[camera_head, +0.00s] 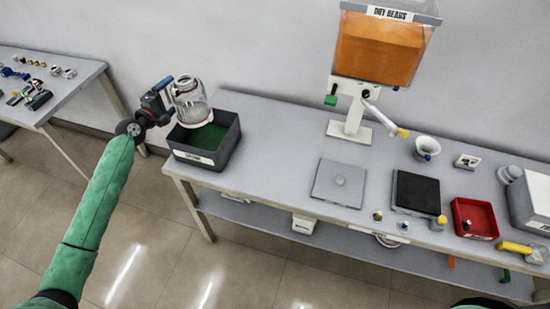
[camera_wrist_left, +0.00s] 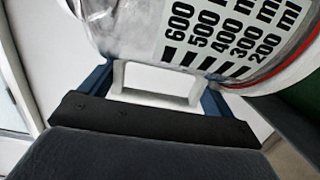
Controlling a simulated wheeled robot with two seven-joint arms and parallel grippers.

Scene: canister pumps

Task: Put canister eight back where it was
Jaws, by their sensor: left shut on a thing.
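A clear canister (camera_head: 190,103) with a red-edged end pointing down hangs over the dark bin (camera_head: 228,148) at the left end of the main table. My left gripper (camera_head: 168,98) is shut on the canister's left side. In the left wrist view, the canister (camera_wrist_left: 150,25) fills the top, with black millilitre marks from 200 to 600 and a red edge at right. No number eight is readable on it. The canister looks empty. My right gripper is out of view.
The bin has a green floor and a white label. A dispenser of orange contents (camera_head: 378,50) stands at the back of the table. A grey plate (camera_head: 338,184), black-topped scale (camera_head: 416,190) and red tray (camera_head: 474,212) lie right. A side table (camera_head: 62,85) at far left holds small parts.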

